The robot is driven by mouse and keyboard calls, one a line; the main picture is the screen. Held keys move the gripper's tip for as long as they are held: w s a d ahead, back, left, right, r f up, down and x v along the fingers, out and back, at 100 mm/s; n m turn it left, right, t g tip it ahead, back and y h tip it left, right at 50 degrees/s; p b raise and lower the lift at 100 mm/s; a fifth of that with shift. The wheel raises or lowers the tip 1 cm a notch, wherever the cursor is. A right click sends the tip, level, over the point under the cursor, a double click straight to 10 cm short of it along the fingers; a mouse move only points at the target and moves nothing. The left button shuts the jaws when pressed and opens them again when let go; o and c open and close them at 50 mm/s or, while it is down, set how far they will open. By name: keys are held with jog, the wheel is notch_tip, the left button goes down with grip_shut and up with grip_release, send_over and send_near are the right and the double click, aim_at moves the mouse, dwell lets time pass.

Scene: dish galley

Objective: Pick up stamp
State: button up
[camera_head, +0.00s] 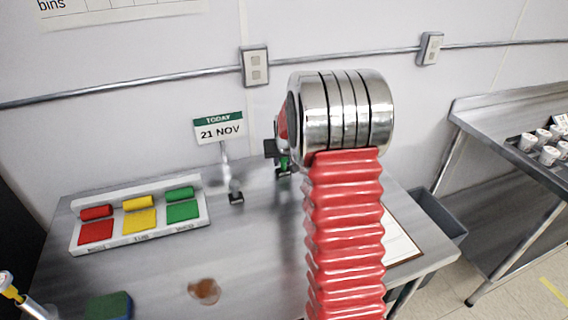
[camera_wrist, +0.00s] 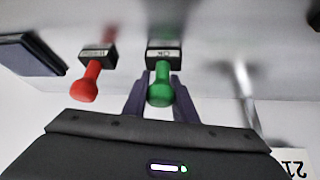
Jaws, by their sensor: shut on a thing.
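A green-handled stamp (camera_wrist: 160,92) with a black block labelled "OK" is between the two fingers of my gripper (camera_wrist: 159,80) in the wrist view. The fingers are shut on its handle. Its block is at or close to the steel counter; I cannot tell whether they touch. A red-handled stamp (camera_wrist: 88,80) with a similar black block stands beside it on the left, apart from the fingers. In the head view the green stamp (camera_head: 284,163) shows only partly near the wall, and my arm hides much of that area.
A white tray (camera_head: 140,238) with red, yellow and green pads lies on the counter's left. A date sign (camera_head: 219,129) reads 21 NOV. A sponge (camera_head: 108,306), a brown stain (camera_head: 204,291) and a clipboard (camera_head: 402,245) are nearer. A grey bin (camera_head: 440,217) stands right of the counter.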

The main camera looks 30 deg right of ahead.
notch_tip(320, 180, up, 10)
dwell(0.5)
dwell(0.3)
jog(key=o, duration=0.5)
jog(key=shift+f, duration=0.1)
jog(key=c, duration=0.3)
jog(key=shift+s, duration=0.1)
